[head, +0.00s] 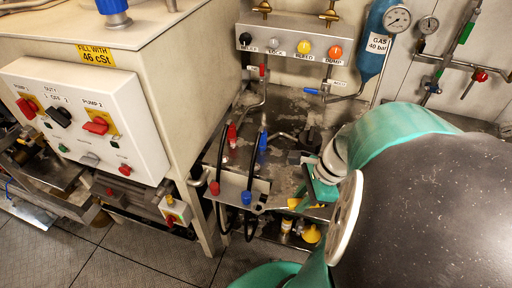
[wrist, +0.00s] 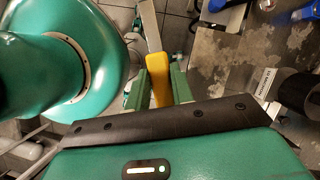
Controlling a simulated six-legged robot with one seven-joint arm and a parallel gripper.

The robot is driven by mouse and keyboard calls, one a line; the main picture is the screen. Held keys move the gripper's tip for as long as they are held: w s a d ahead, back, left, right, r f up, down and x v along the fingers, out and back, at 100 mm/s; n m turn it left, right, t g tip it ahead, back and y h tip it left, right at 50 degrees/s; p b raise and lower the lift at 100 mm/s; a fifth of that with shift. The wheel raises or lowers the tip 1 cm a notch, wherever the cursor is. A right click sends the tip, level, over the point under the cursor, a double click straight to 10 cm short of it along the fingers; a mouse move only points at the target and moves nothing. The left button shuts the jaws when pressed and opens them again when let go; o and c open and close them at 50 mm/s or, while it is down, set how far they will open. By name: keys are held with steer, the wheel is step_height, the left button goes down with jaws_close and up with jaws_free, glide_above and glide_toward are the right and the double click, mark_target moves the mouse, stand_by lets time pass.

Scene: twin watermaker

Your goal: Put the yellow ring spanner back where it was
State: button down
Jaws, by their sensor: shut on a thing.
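The yellow ring spanner (wrist: 159,80) is between the two green fingers of my gripper (wrist: 159,88) in the wrist view. Its yellow part is clasped and a bare metal part runs up beyond it to the top edge of the picture. In the head view my gripper (head: 318,188) is over the right front of the stained metal bench, partly hidden by my own arm. A yellow bit of the spanner (head: 295,204) shows at its lower left. The spanner's ring end is not clear in either view, and I cannot tell its resting place.
The stained bench top (head: 290,105) carries black hoses with red (head: 214,188) and blue (head: 246,197) caps at its front. A yellow fitting (head: 312,234) sits below the bench edge. A control box (head: 85,115) stands left; a blue gas bottle (head: 377,45) is behind. Floor is clear at front left.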

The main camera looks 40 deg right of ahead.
steer(key=w+d+f, duration=0.4)
steer(key=w+d, duration=0.1)
steer(key=w, duration=0.1)
glide_above(290, 190)
steer(key=f, duration=0.3)
steer(key=d+f, duration=0.1)
steer(key=f, duration=0.1)
steer(key=shift+s+f, duration=0.15)
steer(key=shift+s, duration=0.25)
steer(key=shift+w+f, duration=0.1)
steer(key=shift+f, duration=1.7)
steer(key=shift+d+f, duration=0.1)
steer(key=shift+f, duration=0.05)
steer(key=c, duration=1.2)
jaws_free()
